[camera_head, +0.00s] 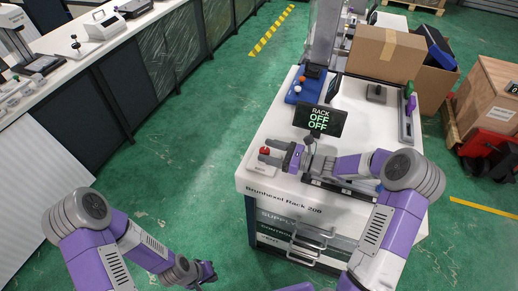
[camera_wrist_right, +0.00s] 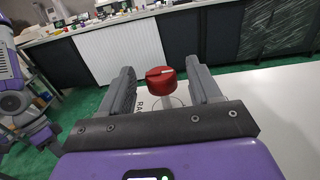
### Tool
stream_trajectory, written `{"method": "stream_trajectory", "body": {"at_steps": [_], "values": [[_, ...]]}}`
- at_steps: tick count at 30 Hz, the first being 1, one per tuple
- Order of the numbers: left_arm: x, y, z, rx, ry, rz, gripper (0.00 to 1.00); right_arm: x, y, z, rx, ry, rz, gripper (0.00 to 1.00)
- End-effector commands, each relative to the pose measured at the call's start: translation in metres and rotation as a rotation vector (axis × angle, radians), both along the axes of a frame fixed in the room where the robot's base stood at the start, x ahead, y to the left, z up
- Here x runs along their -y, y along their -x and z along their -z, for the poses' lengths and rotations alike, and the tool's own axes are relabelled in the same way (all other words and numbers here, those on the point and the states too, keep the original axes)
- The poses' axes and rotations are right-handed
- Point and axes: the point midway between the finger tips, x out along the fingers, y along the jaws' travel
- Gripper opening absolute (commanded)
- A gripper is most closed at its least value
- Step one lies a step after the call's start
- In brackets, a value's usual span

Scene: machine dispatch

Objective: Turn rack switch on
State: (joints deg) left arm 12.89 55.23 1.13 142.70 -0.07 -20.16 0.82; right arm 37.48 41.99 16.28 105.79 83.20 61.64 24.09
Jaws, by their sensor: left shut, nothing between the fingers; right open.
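The rack switch is a red round knob (camera_wrist_right: 161,77) on a pale base, on the white rack top (camera_head: 287,119). It also shows in the head view (camera_head: 265,151). My right gripper (camera_wrist_right: 160,82) is open, with one finger on each side of the knob; I cannot tell whether they touch it. In the head view my right gripper (camera_head: 269,151) reaches in from the right over the rack's front left corner. A black display (camera_head: 319,120) behind it reads "RACK OFF OFF". My left gripper (camera_head: 207,277) is shut and empty, low over the green floor, away from the rack.
Cardboard boxes (camera_head: 387,51) stand at the rack's back right. A blue holder (camera_head: 306,89) sits at its back left, and a grey rail with green and purple parts (camera_head: 409,112) at its right. A long workbench (camera_head: 90,50) runs along the left, with open floor between.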

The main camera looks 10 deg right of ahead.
Motion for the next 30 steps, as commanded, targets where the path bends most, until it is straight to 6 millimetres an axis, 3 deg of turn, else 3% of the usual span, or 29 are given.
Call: {"method": "stream_trajectory", "body": {"at_steps": [7, 18, 27, 30], "values": [[0.0, 0.0, 0.007, 0.0, 0.0, 0.0, 0.0, -0.027, -0.018, 0.001, 0.0, 0.0, -0.001, 0.63], [0.0, 0.0, 0.007, 0.0, 0.0, 0.0, 0.0, -0.032, -0.021, 0.001, -0.001, 0.002, 0.0, 0.61], [0.0, 0.0, 0.007, 0.0, 0.0, 0.0, 0.0, -0.032, -0.021, 0.001, -0.001, 0.002, 0.0, 0.15], [0.0, 0.0, 0.007, 0.0, 0.0, 0.0, 0.0, -0.032, -0.021, 0.001, -0.001, 0.002, 0.001, 0.12]]}}
